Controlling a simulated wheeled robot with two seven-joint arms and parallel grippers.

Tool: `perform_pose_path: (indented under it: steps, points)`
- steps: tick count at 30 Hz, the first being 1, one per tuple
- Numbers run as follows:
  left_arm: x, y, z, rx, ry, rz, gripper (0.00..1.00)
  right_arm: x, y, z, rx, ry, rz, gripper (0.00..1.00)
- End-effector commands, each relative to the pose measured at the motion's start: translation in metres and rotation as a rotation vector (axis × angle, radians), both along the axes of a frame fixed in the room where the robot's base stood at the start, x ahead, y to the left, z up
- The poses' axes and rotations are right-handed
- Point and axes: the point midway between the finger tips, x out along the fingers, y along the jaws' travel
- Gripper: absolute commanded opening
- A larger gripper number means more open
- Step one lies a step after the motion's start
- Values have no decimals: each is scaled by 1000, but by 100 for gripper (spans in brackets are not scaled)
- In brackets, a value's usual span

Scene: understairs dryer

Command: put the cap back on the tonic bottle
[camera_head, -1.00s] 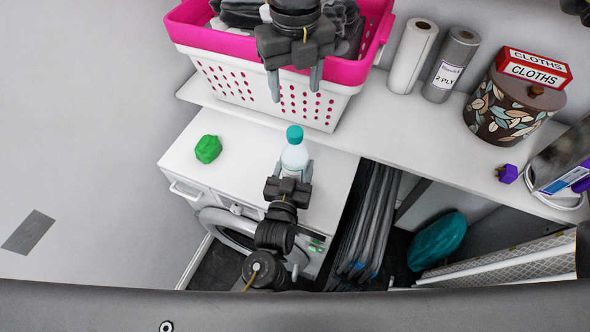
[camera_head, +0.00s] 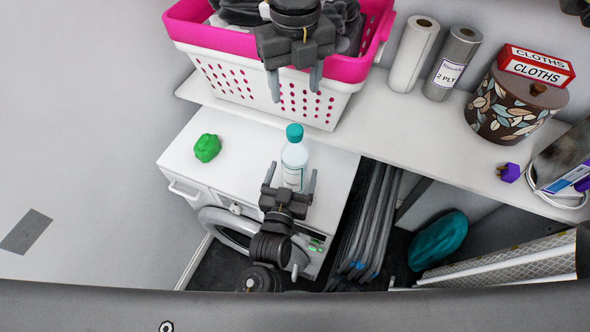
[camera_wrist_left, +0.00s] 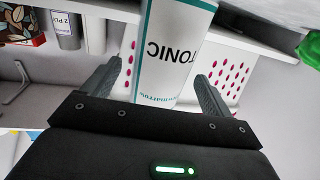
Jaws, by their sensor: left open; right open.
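The tonic bottle (camera_head: 294,163) stands upright on the white top of the machine, with a teal cap (camera_head: 294,132) seen on its top. Whether the cap is fully seated cannot be told. My left gripper (camera_head: 291,170) is open just in front of the bottle, its fingers apart on either side of it. In the left wrist view the bottle (camera_wrist_left: 172,50) shows its TONIC label upside down between the spread fingers (camera_wrist_left: 158,72), with gaps at the sides; its cap is out of view. My right gripper (camera_head: 295,85) is open and empty, in front of the pink-rimmed basket.
A green crumpled lump (camera_head: 207,148) lies left of the bottle on the machine top (camera_head: 240,166). The laundry basket (camera_head: 215,78) stands on the shelf (camera_head: 400,122) behind. Paper rolls (camera_head: 412,55), a leaf-patterned bin (camera_head: 503,110) and a purple plug (camera_head: 509,172) sit farther right.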

Motion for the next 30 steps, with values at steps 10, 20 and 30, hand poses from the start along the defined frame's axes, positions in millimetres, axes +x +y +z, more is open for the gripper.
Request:
perform_pose_path:
  steps: [10,20,30]
  points:
    - [-61,14,-3,0,3,-1,86,0,0,-18,0,0,0,56]
    - [-75,18,0,1,0,-1,86,0,0,-21,0,0,0,56]
    - [-75,18,0,1,1,-1,86,0,0,-20,0,0,0,56]
